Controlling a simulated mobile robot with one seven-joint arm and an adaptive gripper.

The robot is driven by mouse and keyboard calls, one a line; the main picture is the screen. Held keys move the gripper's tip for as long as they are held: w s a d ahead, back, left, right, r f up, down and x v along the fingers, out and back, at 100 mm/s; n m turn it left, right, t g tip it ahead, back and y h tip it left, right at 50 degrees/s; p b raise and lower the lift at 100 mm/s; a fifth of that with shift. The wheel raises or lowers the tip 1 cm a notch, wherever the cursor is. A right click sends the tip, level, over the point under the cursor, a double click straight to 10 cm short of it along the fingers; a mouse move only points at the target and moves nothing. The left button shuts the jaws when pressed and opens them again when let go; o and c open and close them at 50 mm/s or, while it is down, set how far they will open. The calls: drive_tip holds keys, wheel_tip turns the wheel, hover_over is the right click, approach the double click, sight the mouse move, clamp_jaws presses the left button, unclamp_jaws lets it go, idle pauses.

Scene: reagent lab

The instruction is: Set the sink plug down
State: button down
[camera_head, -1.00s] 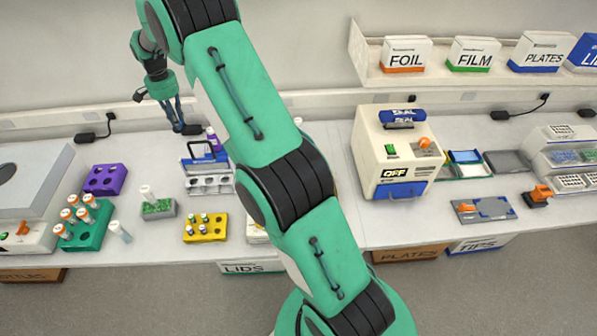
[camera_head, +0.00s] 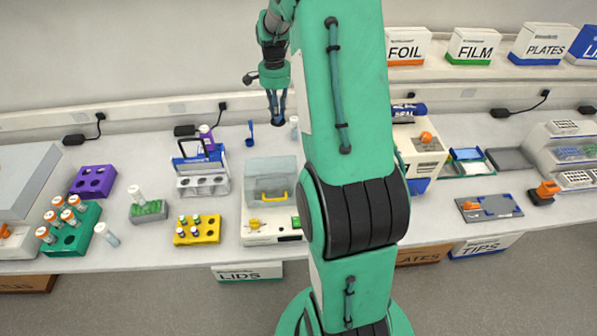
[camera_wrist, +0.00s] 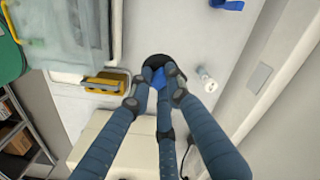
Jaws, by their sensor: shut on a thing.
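The sink plug (camera_wrist: 157,60) is a black disc with a blue part on it, seen in the wrist view at the fingertips. My gripper (camera_wrist: 158,80) is shut on this blue part, with its fingers around it, and they hide some of the plug. In the head view my gripper (camera_head: 277,118) points down over the back of the bench, between a blue scoop (camera_head: 250,134) and a small white-capped tube (camera_head: 294,128). The plug is too small to make out clearly there. I cannot tell whether it touches the bench.
A clear-lidded box with a yellow handle (camera_head: 270,180) stands in front of my gripper. The sealer (camera_head: 425,143) is to the right, partly behind my arm.

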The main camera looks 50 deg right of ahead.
drive_tip(key=s+d+m+b, duration=0.1)
drive_tip(key=s+d, duration=0.2)
drive_tip(key=s, duration=0.4)
wheel_tip(320, 180, down, 12)
drive_tip(key=shift+r, duration=0.15)
drive_tip(key=shift+a, duration=0.1)
drive_tip(key=shift+f+b, duration=0.4)
drive_tip(key=shift+f, duration=2.75)
drive_tip(key=shift+f, duration=1.85)
drive_tip(key=shift+f+b, duration=0.15)
drive_tip(key=shift+b, duration=0.15)
